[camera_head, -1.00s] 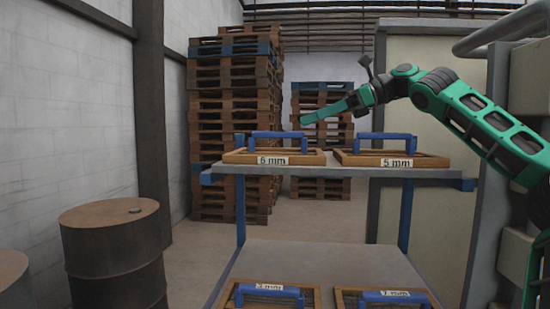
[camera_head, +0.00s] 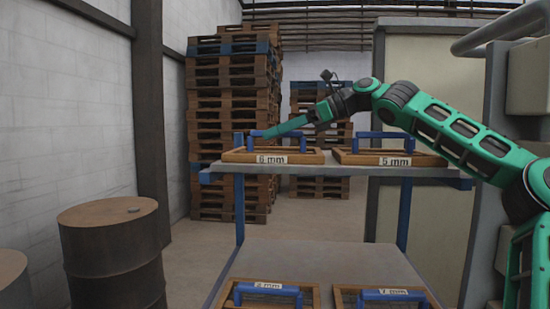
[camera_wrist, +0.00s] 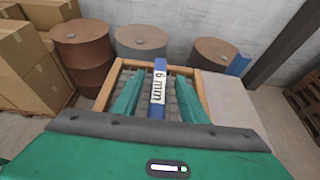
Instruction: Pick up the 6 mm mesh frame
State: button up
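The 6 mm mesh frame (camera_head: 232,156) lies flat on the left of the upper shelf. It has a wooden rim, a white "6 mm" label at the front and a blue handle across its top. My gripper (camera_head: 262,134) reaches in from the right, its fingertips at that handle. In the wrist view my gripper (camera_wrist: 158,98) is open, with green fingers on either side of the blue handle (camera_wrist: 157,111). Gaps show between handle and fingers. Part of the mesh frame (camera_wrist: 110,84) is hidden behind the fingers and my wrist.
The 5 mm frame (camera_head: 432,160) lies to the right on the same upper shelf (camera_head: 330,168). Two more frames (camera_head: 312,297) lie on the lower shelf; their labels are hard to read. Rusty drums (camera_head: 112,255) stand left, pallet stacks (camera_head: 232,190) behind.

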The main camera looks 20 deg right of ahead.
grip_shut()
dwell(1.4)
